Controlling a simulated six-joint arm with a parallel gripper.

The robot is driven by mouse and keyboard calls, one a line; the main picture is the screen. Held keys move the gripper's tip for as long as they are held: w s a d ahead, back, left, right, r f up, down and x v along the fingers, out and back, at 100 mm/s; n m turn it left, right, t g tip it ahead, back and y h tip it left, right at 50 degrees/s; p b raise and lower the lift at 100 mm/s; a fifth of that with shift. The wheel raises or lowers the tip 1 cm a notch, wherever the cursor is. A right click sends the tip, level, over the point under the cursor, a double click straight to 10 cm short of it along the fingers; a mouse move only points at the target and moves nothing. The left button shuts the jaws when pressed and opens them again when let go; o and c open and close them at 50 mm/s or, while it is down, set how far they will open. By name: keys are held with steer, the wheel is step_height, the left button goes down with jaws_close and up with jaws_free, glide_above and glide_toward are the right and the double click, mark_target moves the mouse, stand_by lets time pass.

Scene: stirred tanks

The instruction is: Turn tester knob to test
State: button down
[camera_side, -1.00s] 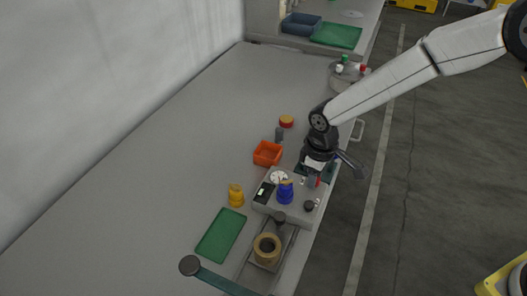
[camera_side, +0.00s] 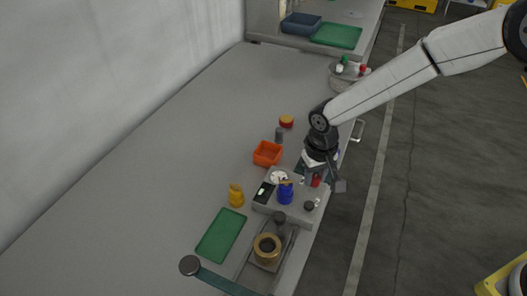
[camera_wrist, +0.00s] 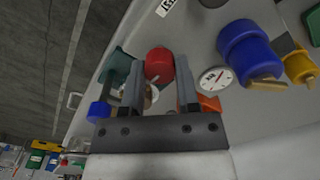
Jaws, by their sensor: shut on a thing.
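The tester is a grey box (camera_side: 290,216) at the front edge of the bench in the side view. A red knob (camera_side: 316,182) stands at its right end, and it also shows in the wrist view (camera_wrist: 159,62). My gripper (camera_side: 314,178) points down over that end. In the wrist view the two fingers of my gripper (camera_wrist: 160,74) stand on either side of the red knob and are shut on it. A label (camera_wrist: 165,6) is partly cut off at the top of the wrist view, and its text is hard to read.
A blue knob (camera_side: 285,194) and a white dial (camera_wrist: 215,77) are close beside the red knob. The bench's left part is clear.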

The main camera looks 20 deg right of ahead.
mark_target(315, 178)
stand_by(0.3)
steer(key=shift+c, duration=1.7)
jaws_free()
steer(key=shift+r, duration=0.15)
steer(key=shift+r, duration=3.75)
steer(key=s+d+t, duration=0.1)
steer(key=s+d, duration=0.6)
steer(key=d, duration=0.2)
steer(key=s+d+r+t, duration=0.1)
steer(key=s+d, duration=0.6)
steer(key=d, duration=0.3)
steer(key=shift+s+t, duration=0.2)
steer(key=shift+t, duration=0.1)
